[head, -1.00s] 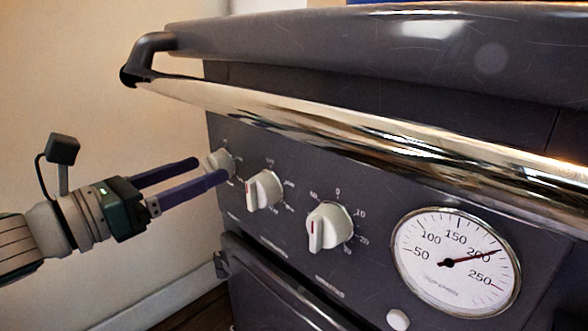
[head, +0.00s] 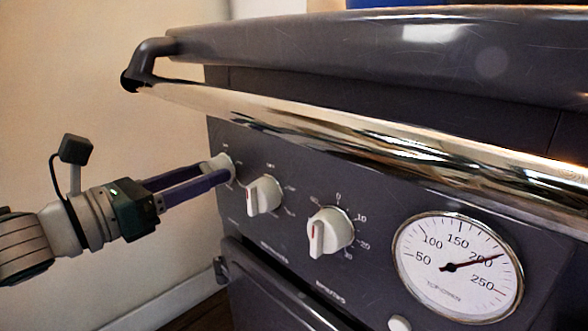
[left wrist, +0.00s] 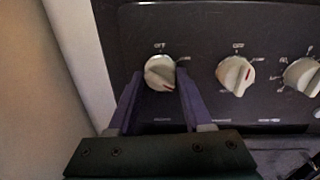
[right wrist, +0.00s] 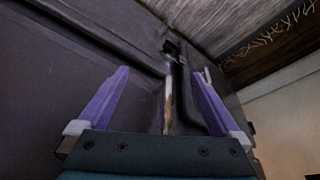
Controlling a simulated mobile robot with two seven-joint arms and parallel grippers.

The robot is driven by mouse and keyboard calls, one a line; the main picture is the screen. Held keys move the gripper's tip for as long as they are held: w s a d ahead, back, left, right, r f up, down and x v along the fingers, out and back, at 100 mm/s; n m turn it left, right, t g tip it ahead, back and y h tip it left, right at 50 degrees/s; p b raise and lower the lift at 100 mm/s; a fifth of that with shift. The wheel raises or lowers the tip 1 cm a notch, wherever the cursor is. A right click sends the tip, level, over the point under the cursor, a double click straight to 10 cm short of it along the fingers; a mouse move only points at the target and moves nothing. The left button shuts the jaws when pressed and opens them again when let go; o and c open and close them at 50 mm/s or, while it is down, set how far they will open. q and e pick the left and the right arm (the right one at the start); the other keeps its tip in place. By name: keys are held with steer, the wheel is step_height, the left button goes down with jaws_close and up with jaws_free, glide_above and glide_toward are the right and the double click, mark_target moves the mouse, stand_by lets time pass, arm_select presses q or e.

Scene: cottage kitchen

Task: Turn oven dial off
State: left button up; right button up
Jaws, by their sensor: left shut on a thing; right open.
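The leftmost oven dial (head: 221,163) is a pale knob on the dark front panel, partly hidden by my fingers in the head view. My left gripper (head: 222,174) is shut on it, coming in from the left. In the left wrist view the dial (left wrist: 160,73) sits between the two purple fingers (left wrist: 159,78). An OFF label shows above it, and a red mark shows low on its right part. My right gripper, in the right wrist view (right wrist: 161,78), is open and empty, with its fingers spread before a dark surface.
Two more dials, the middle one (head: 264,195) and the right one (head: 330,232), and a round thermometer (head: 457,266) sit to the right. A chrome rail (head: 330,130) runs above the dials. A plain wall (head: 90,90) is on the left.

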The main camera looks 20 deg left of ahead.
arm_select(q)
jaws_close()
steer(key=n+p, duration=0.1)
steer(key=n, duration=0.2)
steer(key=shift+r+n, duration=0.15)
steer(key=shift+n, duration=0.25)
steer(key=n+p, duration=0.1)
steer(key=n, duration=0.2)
steer(key=shift+a+n, duration=0.1)
steer(key=shift+n, duration=0.2)
steer(key=n+p, duration=0.1)
steer(key=n, duration=0.3)
steer(key=shift+g, duration=0.4)
steer(key=n+h+p, duration=0.1)
steer(key=n, duration=0.5)
steer(key=shift+w, duration=0.1)
steer(key=n, duration=0.5)
steer(key=shift+a, duration=0.1)
steer(key=shift+f+n, duration=0.2)
steer(key=shift+n, duration=0.2)
